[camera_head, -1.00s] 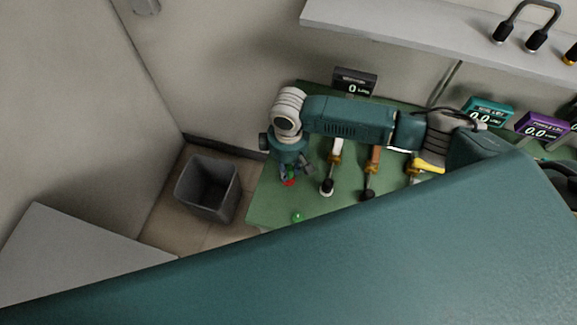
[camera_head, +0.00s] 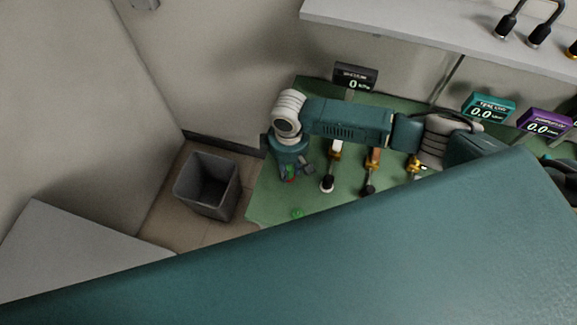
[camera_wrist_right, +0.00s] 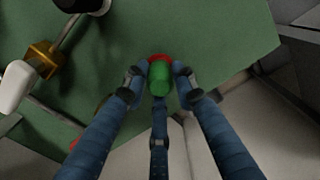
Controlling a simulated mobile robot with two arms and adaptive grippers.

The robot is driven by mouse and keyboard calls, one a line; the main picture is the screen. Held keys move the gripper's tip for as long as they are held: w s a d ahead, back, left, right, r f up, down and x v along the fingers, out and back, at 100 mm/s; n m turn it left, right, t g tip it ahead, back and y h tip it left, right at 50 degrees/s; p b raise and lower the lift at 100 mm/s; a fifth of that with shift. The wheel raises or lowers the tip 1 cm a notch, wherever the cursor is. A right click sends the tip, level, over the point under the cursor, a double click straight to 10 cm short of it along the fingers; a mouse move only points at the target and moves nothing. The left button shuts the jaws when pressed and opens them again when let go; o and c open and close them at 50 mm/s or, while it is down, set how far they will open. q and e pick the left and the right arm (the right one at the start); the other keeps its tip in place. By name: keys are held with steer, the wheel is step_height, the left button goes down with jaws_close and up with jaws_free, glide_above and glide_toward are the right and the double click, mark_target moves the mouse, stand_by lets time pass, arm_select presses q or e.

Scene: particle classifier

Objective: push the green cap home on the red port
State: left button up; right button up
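The green cap (camera_wrist_right: 160,80) sits between the fingers of my right gripper (camera_wrist_right: 160,74) in the right wrist view. The two side fingertips are against its sides and the third finger comes up from below. The red port (camera_wrist_right: 159,57) shows just beyond the cap as a narrow red edge; whether the cap is fully seated cannot be told. In the head view my right gripper (camera_head: 293,173) points down at the left part of the green bench, with a little red of the port (camera_head: 290,180) between its fingers. My left gripper is not in view.
Valve-like fittings stand on the green bench (camera_head: 262,207), one with a white-rimmed black end (camera_head: 327,185). A small round green item (camera_head: 297,213) is near its front edge. A grey bin (camera_head: 207,189) stands left. Displays (camera_head: 355,76) line the back; a shelf (camera_head: 400,25) hangs above.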

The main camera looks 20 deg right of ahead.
mark_target(289, 167)
steer(key=o, duration=0.4)
steer(key=shift+r, duration=0.1)
step_height(289, 167, up, 12)
stand_by(0.3)
stand_by(0.5)
